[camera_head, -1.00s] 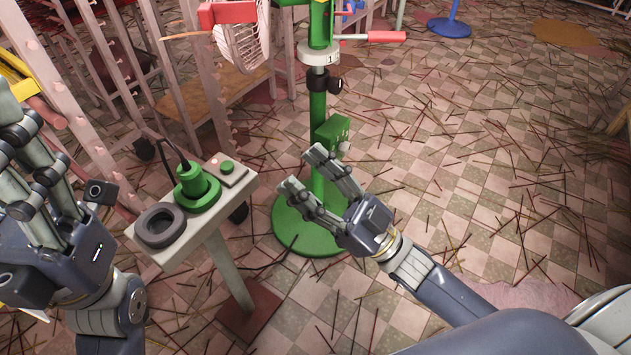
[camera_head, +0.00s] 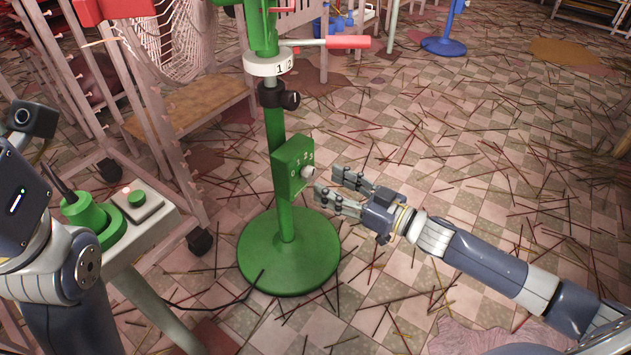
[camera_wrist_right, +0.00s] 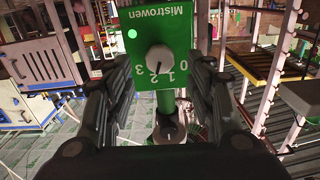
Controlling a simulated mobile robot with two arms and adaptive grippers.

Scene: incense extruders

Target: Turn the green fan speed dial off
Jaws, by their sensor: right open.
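The green fan stand (camera_head: 283,222) carries a green control box (camera_head: 290,165) with a silver-grey dial (camera_head: 307,172) on its face and numbers 0 to 3. In the right wrist view the box (camera_wrist_right: 150,22) appears upside down, and the dial (camera_wrist_right: 160,59) sits between my fingers, ahead of them. The dial's pointer seems to be near the 2. My right gripper (camera_head: 326,184) is open and empty, with its fingertips just right of the dial; no contact shows. Of my left gripper, only the body shows (camera_head: 15,188); its fingers are outside the frame.
A red-handled lever (camera_head: 348,42) sticks out from the stand above the box.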

